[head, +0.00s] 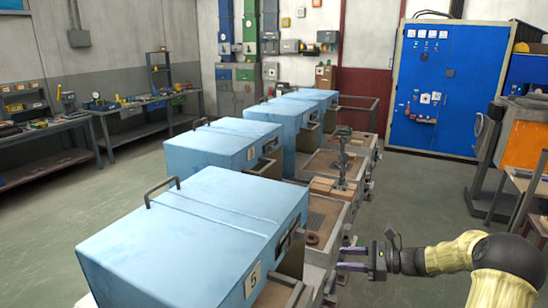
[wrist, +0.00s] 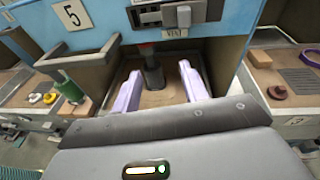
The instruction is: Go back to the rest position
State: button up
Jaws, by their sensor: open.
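My gripper (head: 342,258) is in the lower right of the head view, at the end of my yellow-sleeved arm. Its two pale purple fingers point left, towards the row of blue-hooded units, and stand apart with nothing held. In the wrist view my gripper (wrist: 160,76) shows the fingers spread over a brown-floored tray bay. A dark post with a red top (wrist: 152,66) shows between the fingers, apart from them. Part of the bay floor is hidden by the gripper body.
The nearest blue hood (head: 195,235), labelled 5, and more hoods run back along the row. A blue electrical cabinet (head: 440,100) stands at the back right. An orange-panelled unit (head: 525,143) is at the right. Workbenches (head: 150,105) line the left wall. Floor left of the hoods is clear.

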jog(key=s+a+f+n+g+h, duration=0.4)
jog(key=s+a+n+g+h, duration=0.2)
jog(key=s+a+n+h, duration=0.45)
jog(key=s+d+r+n+t+h, duration=0.1)
jog(key=s+r+n+t+h, duration=0.1)
jog(key=s+n, duration=0.9)
jog(key=s+r+h, duration=0.1)
jog(key=s+h, duration=0.1)
jog(key=s, duration=0.2)
jog(key=shift+r+t, duration=0.3)
jog(key=shift+r, duration=0.05)
jog(key=shift+w, duration=0.15)
dwell(0.4)
jog(key=shift+d, duration=0.15)
dwell(1.1)
